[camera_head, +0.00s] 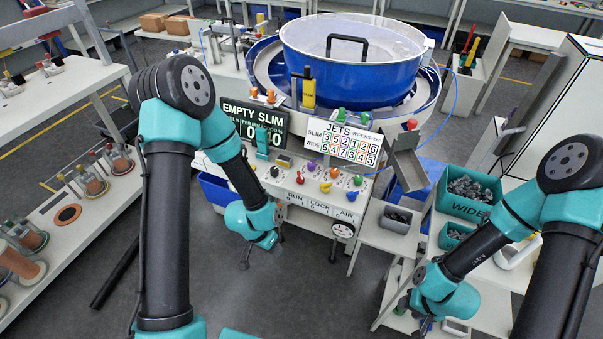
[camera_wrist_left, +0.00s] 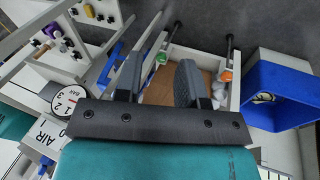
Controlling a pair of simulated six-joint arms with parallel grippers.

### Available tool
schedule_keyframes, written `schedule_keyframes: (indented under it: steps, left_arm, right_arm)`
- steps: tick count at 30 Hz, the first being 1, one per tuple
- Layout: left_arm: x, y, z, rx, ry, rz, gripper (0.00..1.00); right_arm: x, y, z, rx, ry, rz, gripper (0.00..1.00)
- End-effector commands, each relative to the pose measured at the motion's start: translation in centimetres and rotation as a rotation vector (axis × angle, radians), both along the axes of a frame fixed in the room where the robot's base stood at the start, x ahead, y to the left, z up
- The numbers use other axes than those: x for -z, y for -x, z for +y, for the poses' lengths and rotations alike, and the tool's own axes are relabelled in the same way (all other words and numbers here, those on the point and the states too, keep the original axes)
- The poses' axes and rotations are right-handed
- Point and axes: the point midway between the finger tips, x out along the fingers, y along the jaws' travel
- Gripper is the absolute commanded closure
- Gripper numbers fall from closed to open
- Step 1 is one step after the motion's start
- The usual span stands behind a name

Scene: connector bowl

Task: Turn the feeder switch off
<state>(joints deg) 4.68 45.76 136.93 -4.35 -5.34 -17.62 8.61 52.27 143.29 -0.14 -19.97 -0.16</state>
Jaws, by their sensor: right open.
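The feeder machine's front panel (camera_head: 318,192) stands at the centre of the head view. Its lower edge carries a RUN label (camera_head: 294,197), a LOCK label (camera_head: 319,208) and an AIR label (camera_head: 346,214). I cannot tell which small control is the feeder switch. My left gripper (camera_head: 263,252) hangs in front of the panel's lower left part, pointing down and touching nothing visible. In the left wrist view its two dark fingers (camera_wrist_left: 157,85) are apart with nothing between them. My right gripper (camera_head: 413,318) is open at the lower right, away from the panel.
A blue bowl (camera_head: 350,72) tops the machine. Several coloured knobs (camera_head: 325,187) line the panel above a round gauge (camera_head: 343,230), which also shows in the left wrist view (camera_wrist_left: 68,102). A blue bin (camera_wrist_left: 282,88) lies right of the left fingers. Teal bins (camera_head: 466,210) stand right.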

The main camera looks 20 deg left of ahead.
Motion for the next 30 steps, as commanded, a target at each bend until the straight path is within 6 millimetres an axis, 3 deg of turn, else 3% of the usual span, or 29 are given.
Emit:
schedule_keyframes:
  steps: [1,6,18,24,30]
  left_arm:
    - [-1.7,-1.9,-0.1,0.106,-0.009,-0.044,0.64]
    - [-8.0,-6.7,-0.1,0.513,-0.057,-0.158,0.64]
    - [-24.5,-13.8,0.0,1.410,-0.209,-0.321,0.64]
    - [-30.4,-16.6,-2.1,1.832,-0.247,-0.353,0.64]
    - [-33.9,-18.2,-4.1,2.122,-0.251,-0.362,0.64]
  right_arm:
    - [0.0,0.0,0.0,0.000,0.000,0.000,0.57]
    - [0.0,0.0,0.0,0.000,0.000,0.000,0.57]
    - [0.0,0.0,0.0,0.000,0.000,0.000,0.57]
    - [0.0,0.0,0.0,0.000,0.000,0.000,0.57]
    - [0.0,0.0,0.0,0.000,0.000,0.000,0.57]
